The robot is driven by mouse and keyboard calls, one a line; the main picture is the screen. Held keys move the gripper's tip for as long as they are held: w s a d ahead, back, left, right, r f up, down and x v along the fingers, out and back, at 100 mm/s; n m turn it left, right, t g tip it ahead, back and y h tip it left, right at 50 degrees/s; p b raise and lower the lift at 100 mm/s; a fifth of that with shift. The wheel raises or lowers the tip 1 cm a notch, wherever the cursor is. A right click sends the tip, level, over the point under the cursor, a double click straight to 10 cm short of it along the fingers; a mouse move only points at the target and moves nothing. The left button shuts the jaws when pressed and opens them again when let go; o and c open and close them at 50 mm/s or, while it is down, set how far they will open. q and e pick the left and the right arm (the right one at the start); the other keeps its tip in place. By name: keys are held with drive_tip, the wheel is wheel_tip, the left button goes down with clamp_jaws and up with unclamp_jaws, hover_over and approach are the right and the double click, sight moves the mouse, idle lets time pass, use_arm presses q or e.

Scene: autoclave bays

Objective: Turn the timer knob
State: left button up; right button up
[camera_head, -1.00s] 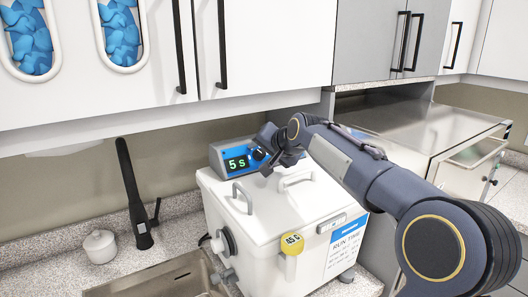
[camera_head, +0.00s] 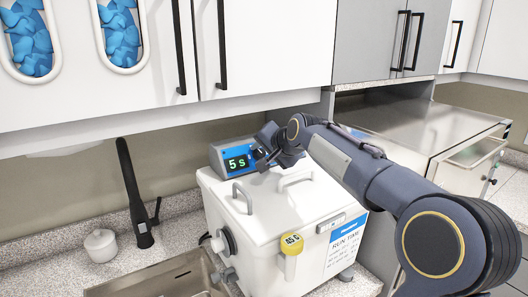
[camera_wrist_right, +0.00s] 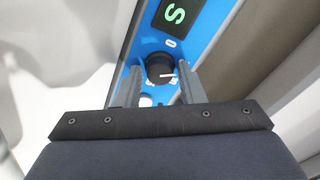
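The timer (camera_head: 236,161) is a blue-faced box behind the white lidded bath, with a green display reading "5 s". Its black timer knob (camera_wrist_right: 160,69) has a white pointer mark and shows in the right wrist view, below the display (camera_wrist_right: 176,14). My right gripper (camera_head: 262,158) is at the timer's face and covers most of the knob in the head view. In the right wrist view its two fingers (camera_wrist_right: 159,73) stand on either side of the knob, with a small gap visible at each side. It is open. My left gripper is not in view.
The white bath (camera_head: 255,215) with lid handles and a yellow "45 C" tag (camera_head: 291,241) stands under my right arm. A sink (camera_head: 165,280) and black faucet (camera_head: 133,195) are at left. Cabinets with black handles hang above. A steel unit (camera_head: 425,125) is at right.

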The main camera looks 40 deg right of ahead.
drive_tip(key=shift+o, duration=1.2)
drive_tip(key=b+v, duration=0.1)
drive_tip(key=v, duration=0.6)
drive_tip(key=shift+s+r, duration=0.15)
drive_tip(key=shift+s, duration=0.2)
drive_tip(key=shift+a, duration=0.1)
drive_tip(key=shift+r, duration=0.1)
